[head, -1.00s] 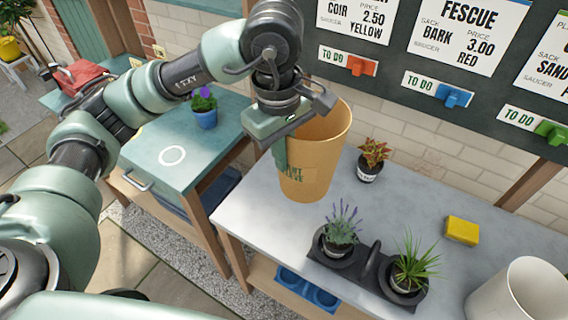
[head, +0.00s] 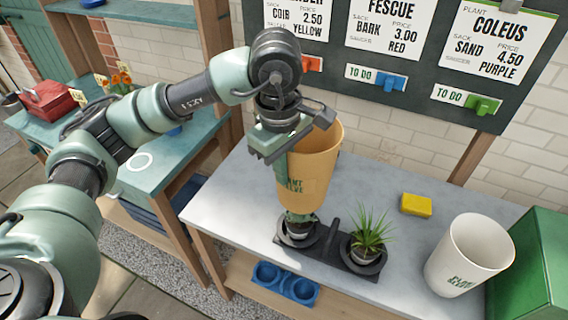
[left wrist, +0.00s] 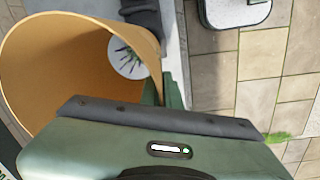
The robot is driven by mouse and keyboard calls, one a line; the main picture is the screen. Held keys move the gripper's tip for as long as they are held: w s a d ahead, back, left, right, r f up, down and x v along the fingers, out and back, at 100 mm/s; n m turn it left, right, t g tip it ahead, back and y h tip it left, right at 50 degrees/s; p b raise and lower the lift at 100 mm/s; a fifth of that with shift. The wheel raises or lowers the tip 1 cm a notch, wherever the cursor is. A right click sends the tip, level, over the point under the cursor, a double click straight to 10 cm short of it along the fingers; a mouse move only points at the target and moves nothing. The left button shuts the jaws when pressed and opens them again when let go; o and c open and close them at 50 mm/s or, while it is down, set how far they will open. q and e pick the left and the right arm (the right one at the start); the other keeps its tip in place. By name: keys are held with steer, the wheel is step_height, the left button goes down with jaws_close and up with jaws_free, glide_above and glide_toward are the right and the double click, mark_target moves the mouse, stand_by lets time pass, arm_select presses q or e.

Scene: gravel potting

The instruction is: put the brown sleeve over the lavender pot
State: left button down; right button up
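The brown sleeve (head: 312,175) is a tan, tapered, open tube, held nearly upright above the table. My left gripper (head: 284,158) is shut on its left wall near the rim; one finger shows outside, the other is hidden. The lavender pot (head: 299,232) sits in the left holder of a dark tray, directly below the sleeve in the head view. The sleeve's lower end hides most of the lavender's top. In the left wrist view, a plant (left wrist: 128,58) shows through the sleeve's (left wrist: 60,60) opening. My right gripper is out of view.
A grassy potted plant (head: 368,238) stands in the right holder of the dark tray (head: 333,262). A yellow block (head: 416,205) and a white sleeve (head: 468,255) stand farther right on the grey table (head: 225,195). A green box (head: 530,265) is at the right edge.

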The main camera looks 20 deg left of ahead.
arm_select(q)
steer(key=shift+f, duration=0.6)
step_height(320, 180, down, 12)
steer(key=b, duration=1)
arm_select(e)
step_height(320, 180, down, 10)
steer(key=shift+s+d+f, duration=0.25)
arm_select(q)
steer(key=c, duration=1.6)
jaws_free()
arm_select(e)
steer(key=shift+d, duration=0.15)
arm_select(q)
steer(key=shift+o, duration=0.2)
step_height(320, 180, up, 8)
steer(key=b, duration=0.1)
steer(key=shift+s+f, duration=0.15)
steer(key=shift+s, duration=0.15)
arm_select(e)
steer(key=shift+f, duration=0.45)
arm_select(q)
steer(key=shift+a, duration=0.1)
